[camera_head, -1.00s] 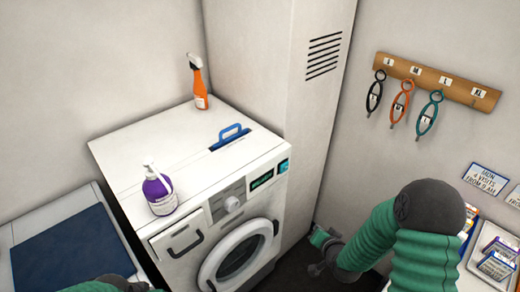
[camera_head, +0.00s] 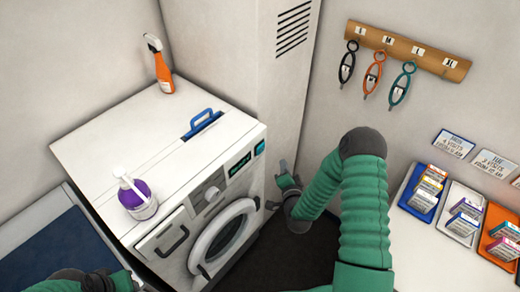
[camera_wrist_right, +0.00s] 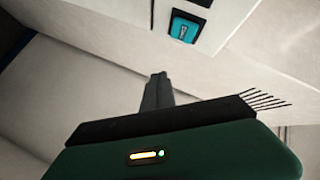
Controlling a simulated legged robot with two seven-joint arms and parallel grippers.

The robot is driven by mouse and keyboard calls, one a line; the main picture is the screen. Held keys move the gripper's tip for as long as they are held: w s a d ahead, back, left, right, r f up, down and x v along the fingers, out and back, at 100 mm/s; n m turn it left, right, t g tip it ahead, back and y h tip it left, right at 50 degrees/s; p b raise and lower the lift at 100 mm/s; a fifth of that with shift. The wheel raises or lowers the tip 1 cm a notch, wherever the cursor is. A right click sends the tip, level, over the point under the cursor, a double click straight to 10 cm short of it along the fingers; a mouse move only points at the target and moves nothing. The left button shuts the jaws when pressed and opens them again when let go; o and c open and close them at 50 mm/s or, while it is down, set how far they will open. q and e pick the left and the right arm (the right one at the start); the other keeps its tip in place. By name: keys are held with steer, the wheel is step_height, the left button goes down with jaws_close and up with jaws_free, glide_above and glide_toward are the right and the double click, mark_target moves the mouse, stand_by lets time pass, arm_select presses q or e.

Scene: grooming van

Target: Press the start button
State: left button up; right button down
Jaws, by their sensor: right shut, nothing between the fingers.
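The start button appears as a teal button (camera_head: 260,148) at the right end of the washing machine's (camera_head: 170,225) front panel, beside a dark display (camera_head: 239,164). In the right wrist view, the teal button (camera_wrist_right: 187,28) is near the top, in a dark surround. My right gripper (camera_head: 283,166) is just right of and slightly below the button in the head view. Its fingers (camera_wrist_right: 158,76) are shut and empty, pointing up toward the panel, with a visible gap to the button. Part of my left arm shows at the bottom left; its fingers do not show.
A purple pump bottle (camera_head: 138,201), a blue handle (camera_head: 202,122) and an orange spray bottle (camera_head: 162,72) are on the machine's top. A tall white cabinet (camera_head: 235,60) stands behind it. Trays with boxes, including a blue tray (camera_head: 419,201), lie at right.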

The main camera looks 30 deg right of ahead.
mark_target(261, 149)
arm_select(q)
steer(key=shift+w+d+f+b, duration=0.1)
steer(key=shift+f+b, duration=0.35)
steer(key=shift+f, duration=0.05)
arm_select(e)
steer(key=w+a, duration=0.2)
steer(key=w, duration=0.4)
steer(key=shift+w+a, duration=0.35)
steer(key=shift+w, duration=0.05)
arm_select(q)
steer(key=shift+d, duration=0.25)
arm_select(e)
steer(key=shift+d+f, duration=0.1)
steer(key=shift+d, duration=0.15)
arm_select(q)
steer(key=shift+a, duration=0.15)
arm_select(e)
steer(key=shift+a, duration=0.15)
stand_by(0.4)
arm_select(q)
steer(key=shift+f, duration=0.1)
arm_select(e)
steer(key=shift+w+a, duration=0.15)
steer(key=shift+w, duration=0.15)
